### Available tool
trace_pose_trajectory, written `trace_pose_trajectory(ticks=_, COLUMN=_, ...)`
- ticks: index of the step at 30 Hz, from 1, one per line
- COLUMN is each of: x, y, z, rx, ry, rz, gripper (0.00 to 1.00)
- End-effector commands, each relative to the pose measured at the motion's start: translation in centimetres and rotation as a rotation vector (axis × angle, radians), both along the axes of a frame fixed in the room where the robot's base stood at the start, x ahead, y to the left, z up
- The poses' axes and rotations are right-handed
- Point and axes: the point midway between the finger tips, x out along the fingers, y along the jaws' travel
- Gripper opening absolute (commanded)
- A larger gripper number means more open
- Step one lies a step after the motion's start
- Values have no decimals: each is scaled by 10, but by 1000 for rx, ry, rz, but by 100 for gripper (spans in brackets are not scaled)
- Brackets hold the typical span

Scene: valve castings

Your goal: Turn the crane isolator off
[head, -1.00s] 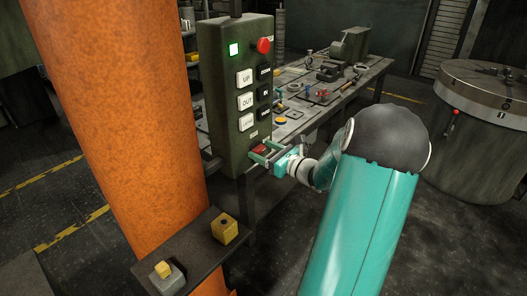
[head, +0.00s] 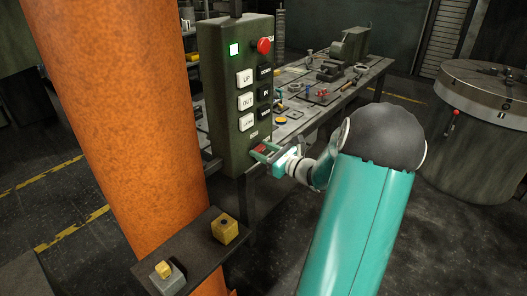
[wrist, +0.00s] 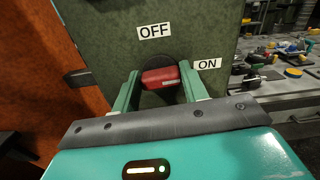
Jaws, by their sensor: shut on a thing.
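The crane isolator is a red handle (wrist: 160,78) on a dark round base, low on the green control box (head: 220,120). In the wrist view the handle lies roughly level, in line with the ON label (wrist: 207,64) at its right. The OFF label (wrist: 155,31) is above it. My gripper (wrist: 162,86) is shut on the handle, with one green finger at each end of it. In the head view my gripper (head: 262,153) reaches the box from the right, and its fingers partly hide the handle (head: 259,149).
An orange column (head: 120,110) stands at left, with a dark shelf (head: 200,250) below. A cluttered workbench (head: 345,90) is behind.

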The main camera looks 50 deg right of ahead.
Motion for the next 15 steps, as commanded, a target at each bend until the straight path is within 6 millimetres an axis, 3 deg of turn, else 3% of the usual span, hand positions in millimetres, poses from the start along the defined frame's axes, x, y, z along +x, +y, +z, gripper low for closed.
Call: trace_pose_trajectory(ticks=15, x=0, y=2, z=0, rx=-413, ry=-35, rz=1, gripper=21)
